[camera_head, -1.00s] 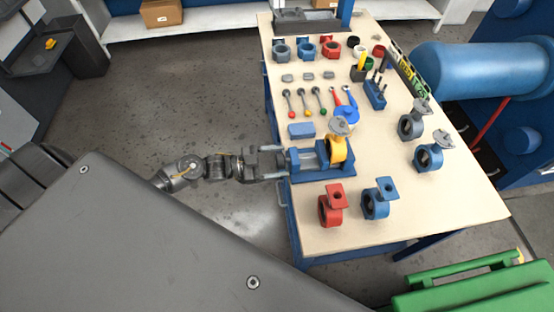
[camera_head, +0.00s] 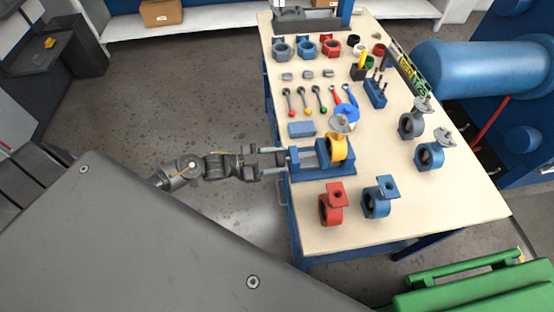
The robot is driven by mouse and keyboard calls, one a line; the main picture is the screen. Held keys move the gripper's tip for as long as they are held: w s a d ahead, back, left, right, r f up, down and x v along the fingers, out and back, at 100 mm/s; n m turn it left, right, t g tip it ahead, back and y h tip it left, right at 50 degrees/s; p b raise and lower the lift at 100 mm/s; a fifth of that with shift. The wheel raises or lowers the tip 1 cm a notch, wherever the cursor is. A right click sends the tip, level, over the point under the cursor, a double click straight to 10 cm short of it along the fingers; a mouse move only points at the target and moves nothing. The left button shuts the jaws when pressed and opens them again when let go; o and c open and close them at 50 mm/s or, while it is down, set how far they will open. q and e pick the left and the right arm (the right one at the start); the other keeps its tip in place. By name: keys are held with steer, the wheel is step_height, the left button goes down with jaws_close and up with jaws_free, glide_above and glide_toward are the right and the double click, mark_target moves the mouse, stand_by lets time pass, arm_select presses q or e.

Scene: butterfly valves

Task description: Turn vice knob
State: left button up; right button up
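The blue vice (camera_head: 310,170) sits at the left edge of the table, with a yellow butterfly valve (camera_head: 336,147) at its right jaw. The vice's knob (camera_head: 289,158) is at its left end, small and partly covered by my gripper. My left gripper (camera_head: 284,160) reaches in from the left, level with the knob. Its two fingers are apart, one on the far side and one on the near side of the knob. I cannot tell whether they touch it. My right gripper is not in view.
The table (camera_head: 340,228) carries a red valve (camera_head: 332,205) and a blue valve (camera_head: 376,200) in front of the vice. A small blue block (camera_head: 301,129) lies behind it, with several wrenches beyond. Grey and blue valves stand at the right. Floor left of the table is clear.

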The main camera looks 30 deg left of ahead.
arm_select(q)
steer(key=o, duration=0.4)
steer(key=b+v, duration=0.2)
steer(key=v, duration=0.9)
steer(key=shift+b, duration=0.3)
steer(key=shift+w+f, duration=0.1)
